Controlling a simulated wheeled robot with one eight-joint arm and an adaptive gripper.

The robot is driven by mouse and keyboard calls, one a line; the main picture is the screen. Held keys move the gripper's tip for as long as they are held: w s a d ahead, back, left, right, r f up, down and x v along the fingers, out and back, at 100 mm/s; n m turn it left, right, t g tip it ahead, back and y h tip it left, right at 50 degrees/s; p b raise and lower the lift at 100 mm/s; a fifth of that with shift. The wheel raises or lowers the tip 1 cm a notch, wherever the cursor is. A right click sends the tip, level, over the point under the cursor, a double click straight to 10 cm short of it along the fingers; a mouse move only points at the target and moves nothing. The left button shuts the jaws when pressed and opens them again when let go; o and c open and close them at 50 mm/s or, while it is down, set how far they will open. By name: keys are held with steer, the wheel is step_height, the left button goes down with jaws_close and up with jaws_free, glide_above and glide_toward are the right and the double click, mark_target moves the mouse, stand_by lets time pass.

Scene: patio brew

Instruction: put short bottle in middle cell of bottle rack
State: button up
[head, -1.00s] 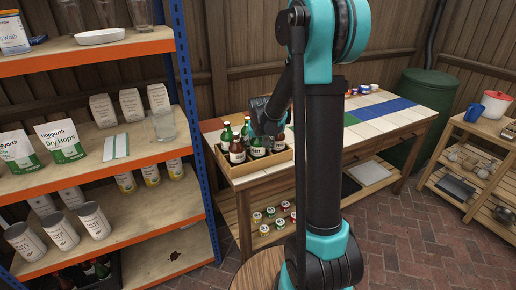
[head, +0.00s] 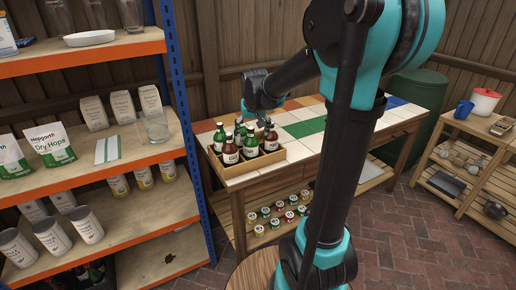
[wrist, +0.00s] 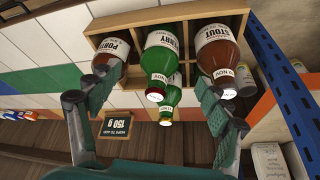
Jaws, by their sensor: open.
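The bottle rack (head: 247,177) is an open wooden crate with dividers, at the left end of the tiled table. It holds several upright brown and green bottles. In the wrist view, a green Perry bottle (wrist: 161,62) stands between a brown Porter bottle (wrist: 107,62) and a brown Stout bottle (wrist: 216,55). Another green bottle (wrist: 172,101) shows partly behind the Perry. I cannot tell which is the short bottle. My gripper (head: 256,117) is open above the rack; its fingers (wrist: 155,108) are spread either side of the green necks, apart from them. The middle cell's floor is hidden.
A shelf unit with a blue post (head: 181,110) stands close left of the rack. The tiled tabletop (head: 303,112) has free room right of the rack. Jars (head: 278,208) stand on the lower shelf.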

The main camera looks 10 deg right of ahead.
steer(key=s+d+f, duration=0.2)
steer(key=s+f, duration=0.4)
steer(key=s, duration=0.6)
steer(key=s+d+f, duration=0.2)
steer(key=s+f, duration=0.4)
steer(key=s, duration=0.7)
steer(key=shift+s+f+n, duration=0.2)
steer(key=shift+f+n, duration=0.15)
steer(key=shift+n, duration=0.05)
steer(key=shift+d, duration=0.15)
